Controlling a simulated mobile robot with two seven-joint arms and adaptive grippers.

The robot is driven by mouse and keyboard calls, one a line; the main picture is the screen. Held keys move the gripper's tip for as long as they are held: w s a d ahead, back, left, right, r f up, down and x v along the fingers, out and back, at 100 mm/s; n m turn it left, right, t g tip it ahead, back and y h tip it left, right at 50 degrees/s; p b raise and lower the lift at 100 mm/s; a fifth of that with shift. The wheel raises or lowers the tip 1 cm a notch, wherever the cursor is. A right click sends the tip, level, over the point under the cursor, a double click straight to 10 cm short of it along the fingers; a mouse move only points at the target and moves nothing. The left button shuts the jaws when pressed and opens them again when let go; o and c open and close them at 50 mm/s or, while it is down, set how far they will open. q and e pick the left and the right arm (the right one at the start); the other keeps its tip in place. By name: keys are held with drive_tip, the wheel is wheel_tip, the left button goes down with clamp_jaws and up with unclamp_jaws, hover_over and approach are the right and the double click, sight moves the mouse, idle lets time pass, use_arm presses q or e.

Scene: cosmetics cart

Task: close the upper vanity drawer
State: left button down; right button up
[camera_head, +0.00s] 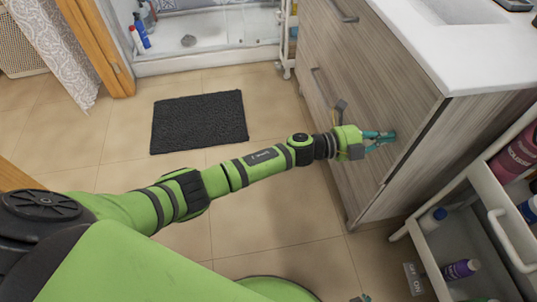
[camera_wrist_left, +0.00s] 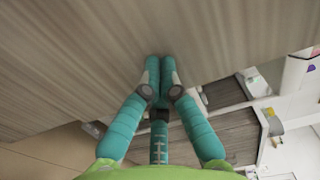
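The wood-grain vanity (camera_head: 385,65) stands at the right of the head view under a white top. Its upper drawer front shows a bar handle (camera_head: 343,10); a second bar handle (camera_head: 318,86) sits lower. The fronts look flush or nearly so; I cannot tell whether a small gap remains at the dark right-hand seam. My left gripper (camera_head: 384,138) is at the vanity front, near its right edge. In the left wrist view its teal fingers (camera_wrist_left: 159,62) are together, with nothing between them, at or very near the wood panel (camera_wrist_left: 75,65).
A white cart (camera_head: 497,212) with several bottles stands close to the vanity at the right. A dark mat (camera_head: 199,121) lies on the tiled floor (camera_head: 270,205). A shower tray (camera_head: 205,60) is at the back.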

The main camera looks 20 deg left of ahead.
use_arm(q)
drive_tip(key=shift+x, duration=0.85)
use_arm(e)
drive_tip(key=shift+d+r, duration=0.1)
use_arm(q)
drive_tip(key=shift+r, duration=0.25)
use_arm(e)
drive_tip(key=shift+w, duration=0.1)
